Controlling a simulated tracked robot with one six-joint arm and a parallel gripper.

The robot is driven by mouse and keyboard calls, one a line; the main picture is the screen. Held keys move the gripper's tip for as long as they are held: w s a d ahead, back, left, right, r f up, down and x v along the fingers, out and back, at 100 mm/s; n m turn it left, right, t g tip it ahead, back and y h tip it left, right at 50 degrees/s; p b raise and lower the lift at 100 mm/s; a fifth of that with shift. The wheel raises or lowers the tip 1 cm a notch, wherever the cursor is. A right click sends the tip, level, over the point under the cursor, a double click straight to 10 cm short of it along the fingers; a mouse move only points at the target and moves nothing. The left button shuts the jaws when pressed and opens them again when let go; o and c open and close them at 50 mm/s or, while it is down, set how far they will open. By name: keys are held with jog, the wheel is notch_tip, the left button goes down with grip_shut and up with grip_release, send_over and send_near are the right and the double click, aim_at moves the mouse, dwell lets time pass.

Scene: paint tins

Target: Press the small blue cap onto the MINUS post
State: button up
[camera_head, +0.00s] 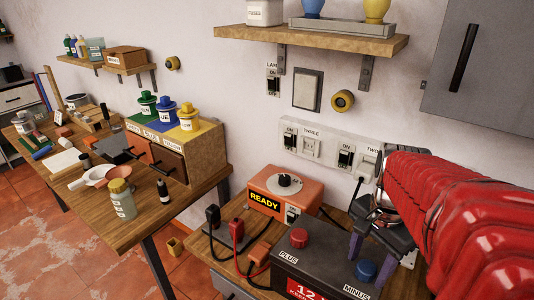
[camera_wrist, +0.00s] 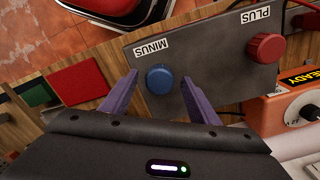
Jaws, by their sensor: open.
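The small blue cap (camera_head: 365,270) sits at the MINUS post on top of the dark grey battery (camera_head: 318,262), beside the MINUS label. In the wrist view the blue cap (camera_wrist: 159,79) hides the post under it. I cannot tell whether it is pressed fully down. My gripper (camera_head: 370,264) is above that end of the battery. In the wrist view its two purple fingers stand apart, with the cap between their tips (camera_wrist: 160,74) in the picture. A gap shows on each side of the cap.
A red cap (camera_head: 299,237) is at the PLUS end. The orange charger (camera_head: 275,195), reading READY, stands behind the battery. Red and black clamps (camera_head: 237,230) with cables lie to the left. A wall socket strip (camera_head: 328,148) is behind my arm.

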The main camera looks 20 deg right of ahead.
notch_tip(320, 180, up, 13)
jog(key=shift+r, duration=0.2)
dwell(0.4)
jog(key=w+a+f+n+t, duration=0.1)
jog(key=a+f+n, duration=0.3)
jog(key=a+n, duration=0.4)
jog(key=w+a+f+n+t, duration=0.1)
jog(key=a+f+n+t, duration=0.3)
jog(key=a+n, duration=0.3)
jog(key=a, duration=0.3)
jog(key=shift+a+f+n+t, duration=0.2)
jog(key=shift+f+n+t, duration=0.1)
jog(key=shift+n, duration=0.1)
jog(key=shift+w, duration=0.1)
dwell(1.4)
